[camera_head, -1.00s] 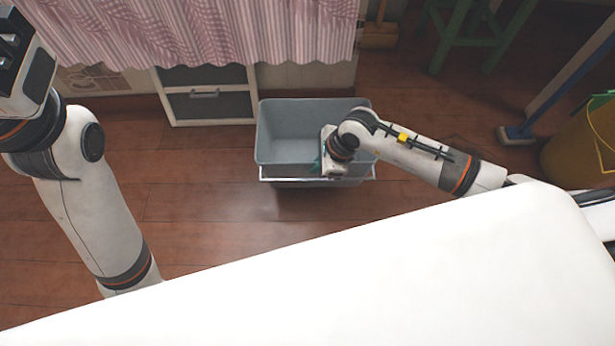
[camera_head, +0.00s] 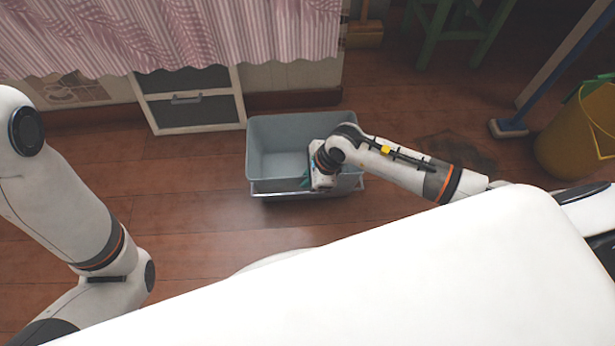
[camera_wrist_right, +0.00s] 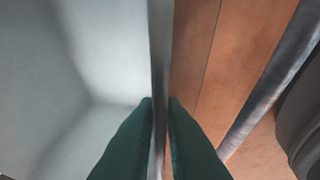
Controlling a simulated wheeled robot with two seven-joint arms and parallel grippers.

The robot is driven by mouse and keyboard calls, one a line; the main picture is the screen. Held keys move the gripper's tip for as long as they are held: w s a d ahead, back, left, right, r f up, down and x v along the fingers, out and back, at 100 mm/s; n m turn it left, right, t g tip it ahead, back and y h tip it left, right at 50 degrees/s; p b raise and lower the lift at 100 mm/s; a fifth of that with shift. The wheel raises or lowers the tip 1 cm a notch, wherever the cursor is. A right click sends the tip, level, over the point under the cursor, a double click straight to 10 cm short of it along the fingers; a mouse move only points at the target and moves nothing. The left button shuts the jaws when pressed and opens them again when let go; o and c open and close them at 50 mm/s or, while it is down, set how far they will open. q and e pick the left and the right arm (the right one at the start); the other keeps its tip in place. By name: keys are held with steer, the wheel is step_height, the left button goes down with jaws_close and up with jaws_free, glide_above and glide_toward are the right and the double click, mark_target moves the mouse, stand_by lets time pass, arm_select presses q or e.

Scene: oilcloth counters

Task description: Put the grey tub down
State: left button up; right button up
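The grey tub (camera_head: 277,133) is upright and looks empty, low over or on the wooden floor; I cannot tell whether its base touches. A metal bar handle (camera_head: 262,193) runs along its near side. My right gripper (camera_head: 308,181) is at the tub's near wall, right of the middle. In the right wrist view, its green fingers (camera_wrist_right: 160,108) are closed on either side of the tub's thin rim (camera_wrist_right: 160,45). The tub's inside is to the left there, floor to the right. My left arm is at the left of the head view, its gripper out of frame.
A low cabinet (camera_head: 190,108) under a pink curtain (camera_head: 180,30) stands behind left. The floor (camera_head: 190,220) around the tub is clear.

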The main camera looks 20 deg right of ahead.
steer(key=shift+o, duration=1.4)
